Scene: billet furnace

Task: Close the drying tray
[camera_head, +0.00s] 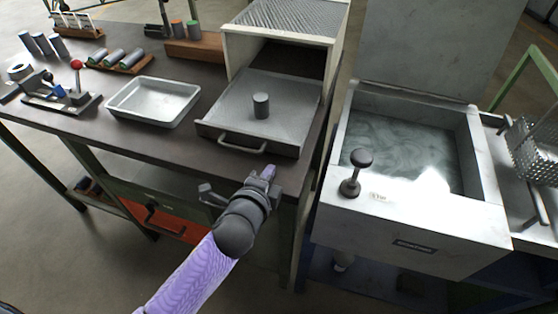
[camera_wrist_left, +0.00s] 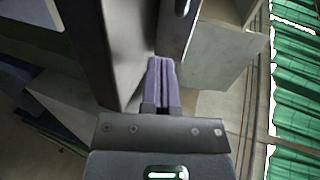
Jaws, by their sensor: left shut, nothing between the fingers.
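The drying tray (camera_head: 285,115) is a grey metal drawer pulled out of a box-like cabinet (camera_head: 336,60) with a ribbed top. A small dark grey cylinder (camera_head: 261,105) stands upright on it. The tray's handle (camera_head: 242,146) is a bar on its front face. My left gripper (camera_head: 268,173) is just in front of the tray, below and right of the handle, apart from it in the head view. In the left wrist view its purple fingers (camera_wrist_left: 161,85) are together with nothing between them. My right gripper is not in view.
An empty metal pan (camera_head: 152,101) sits on the bench left of the tray. A liquid-filled tank (camera_head: 400,150) with a black knob (camera_head: 357,165) stands close on the right. A red drawer (camera_head: 165,222) is below the bench top. Cylinders and racks stand at the back left.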

